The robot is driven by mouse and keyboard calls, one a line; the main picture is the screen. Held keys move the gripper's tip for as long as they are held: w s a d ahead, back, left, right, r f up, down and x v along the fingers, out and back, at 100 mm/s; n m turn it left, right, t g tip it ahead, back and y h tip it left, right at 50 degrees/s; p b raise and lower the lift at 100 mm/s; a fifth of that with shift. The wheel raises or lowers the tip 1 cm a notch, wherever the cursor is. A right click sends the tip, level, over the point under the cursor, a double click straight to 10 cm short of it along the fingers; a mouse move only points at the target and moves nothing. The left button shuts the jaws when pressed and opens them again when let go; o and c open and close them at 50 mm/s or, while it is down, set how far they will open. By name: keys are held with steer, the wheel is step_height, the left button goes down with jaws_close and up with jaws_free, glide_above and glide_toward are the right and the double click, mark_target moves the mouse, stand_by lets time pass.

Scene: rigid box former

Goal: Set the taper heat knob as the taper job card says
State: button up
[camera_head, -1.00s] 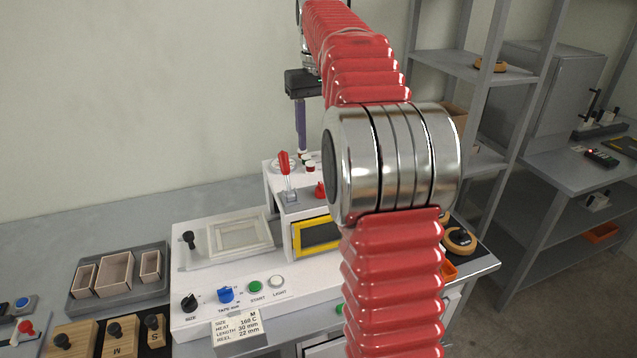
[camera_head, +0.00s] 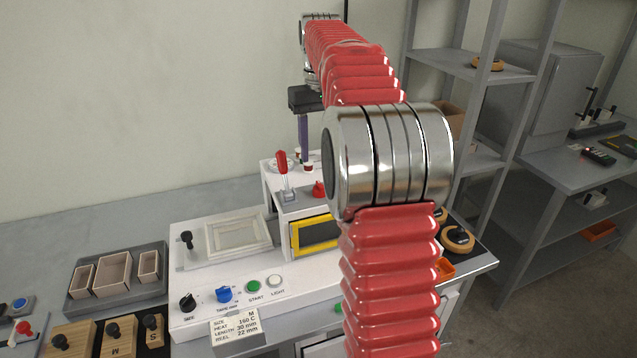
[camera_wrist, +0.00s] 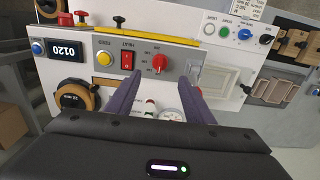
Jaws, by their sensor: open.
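The taper job card (camera_head: 234,328) on the front of the white machine reads size M, heat 160 C, length 30 mm, reel 22 mm. In the wrist view a red knob (camera_wrist: 159,63) sits on a grey panel with small marks around it, beside a red switch (camera_wrist: 127,61) labelled HEAT. My gripper (camera_wrist: 159,82) is open and empty, its two purple fingers pointing toward the panel with the red knob ahead, between the fingertips. I cannot tell how far they are from the panel. In the head view the gripper hangs over the machine's raised white housing.
A yellow button (camera_wrist: 104,59), a display (camera_wrist: 66,51) and a tape reel (camera_wrist: 76,96) lie beside the switch. A red-handled lever (camera_head: 282,165) rises from the housing. A blue knob (camera_head: 223,294) and a green START button (camera_head: 253,286) are on the lower front panel.

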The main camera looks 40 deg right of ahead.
mark_target(319, 184)
step_height(319, 184, down, 10)
steer(key=shift+f, duration=0.1)
stand_by(0.4)
steer(key=shift+c, duration=0.2)
steer(key=c, duration=0.9)
steer(key=shift+a, duration=0.2)
steer(key=shift+c, duration=0.5)
steer(key=shift+d, duration=0.15)
